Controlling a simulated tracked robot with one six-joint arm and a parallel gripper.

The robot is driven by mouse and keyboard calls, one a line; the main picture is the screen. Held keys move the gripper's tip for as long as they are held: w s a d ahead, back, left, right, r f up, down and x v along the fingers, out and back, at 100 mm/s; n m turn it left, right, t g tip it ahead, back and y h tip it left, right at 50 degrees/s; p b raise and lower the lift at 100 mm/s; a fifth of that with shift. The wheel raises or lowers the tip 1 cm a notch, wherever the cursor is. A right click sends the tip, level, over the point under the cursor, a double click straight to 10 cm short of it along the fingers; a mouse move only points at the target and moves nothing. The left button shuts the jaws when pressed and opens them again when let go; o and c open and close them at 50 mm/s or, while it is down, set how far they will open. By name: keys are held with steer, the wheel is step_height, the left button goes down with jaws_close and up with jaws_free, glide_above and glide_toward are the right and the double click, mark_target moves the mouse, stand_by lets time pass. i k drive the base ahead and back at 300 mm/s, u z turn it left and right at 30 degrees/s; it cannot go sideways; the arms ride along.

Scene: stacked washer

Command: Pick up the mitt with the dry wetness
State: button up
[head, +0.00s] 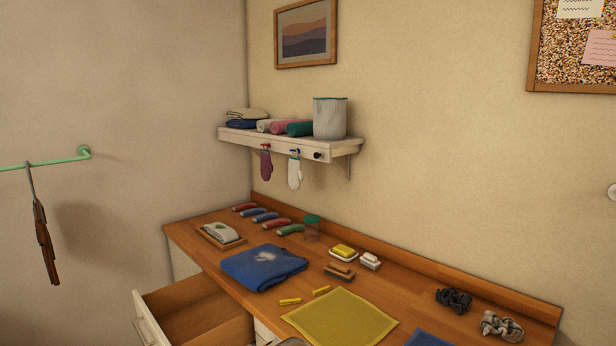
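Two mitts hang from knobs under the front edge of the white wall shelf (350,147). The left one is a dark red mitt (266,165), and the right one is a white mitt (295,174). They hang apart from each other, above the wooden counter. A third, dark knob (318,156) to their right is bare. I cannot tell from this view which mitt is dry.
The shelf holds folded cloths, rolled towels (285,127) and a grey bin (330,118). The counter carries a blue garment (262,267), a yellow cloth (341,319), several colored-handled items, soaps and scrunchies. An open drawer (190,303) juts out at the lower left.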

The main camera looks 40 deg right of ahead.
mark_target(295, 175)
steer(key=u, duration=0.05)
steer(key=k, duration=0.7)
steer(key=u, duration=0.4)
steer(key=i, duration=2.05)
steer(key=z, duration=0.75)
steer(key=i, duration=0.8)
steer(key=z, duration=0.45)
